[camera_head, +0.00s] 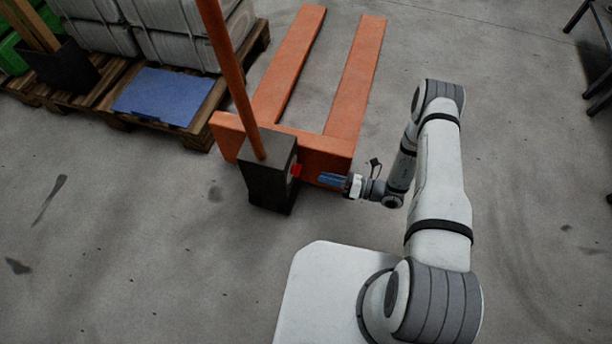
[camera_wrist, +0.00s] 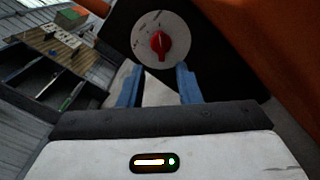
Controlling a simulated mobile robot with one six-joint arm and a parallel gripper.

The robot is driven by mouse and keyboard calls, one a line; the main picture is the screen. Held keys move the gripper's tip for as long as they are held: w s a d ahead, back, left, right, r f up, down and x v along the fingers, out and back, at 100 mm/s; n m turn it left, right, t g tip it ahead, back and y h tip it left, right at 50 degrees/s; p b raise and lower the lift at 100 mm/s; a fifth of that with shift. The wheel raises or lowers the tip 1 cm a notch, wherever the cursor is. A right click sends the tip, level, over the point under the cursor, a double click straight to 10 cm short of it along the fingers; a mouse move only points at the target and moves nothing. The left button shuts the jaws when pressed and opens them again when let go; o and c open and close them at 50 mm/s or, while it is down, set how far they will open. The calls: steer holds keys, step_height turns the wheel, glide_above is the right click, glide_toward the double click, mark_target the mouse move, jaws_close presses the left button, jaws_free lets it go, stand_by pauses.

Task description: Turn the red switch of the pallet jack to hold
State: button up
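The orange pallet jack (camera_head: 330,150) stands ahead, its forks pointing away and its handle rising from a dark box (camera_head: 262,175). The red switch (camera_head: 296,170) is on the right side of that box. In the wrist view the red switch (camera_wrist: 160,44) sits in the middle of a round white dial plate (camera_wrist: 147,29), its pointer close to upright. Marks on the plate are too small to read. My gripper (camera_head: 325,179) faces the switch from the right, a short way off. In the wrist view its blue fingers (camera_wrist: 158,82) are apart with nothing between them, just below the switch.
A dark-legged piece of furniture (camera_head: 600,100) is at the far right. The floor around the jack's front and right is clear.

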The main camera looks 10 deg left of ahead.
mark_target(296, 170)
steer(key=a+b, duration=0.2)
steer(key=a, duration=0.5)
steer(key=shift+w+a, duration=0.25)
steer(key=shift+a, duration=0.15)
steer(key=shift+f, duration=0.1)
steer(key=shift+c, duration=0.5)
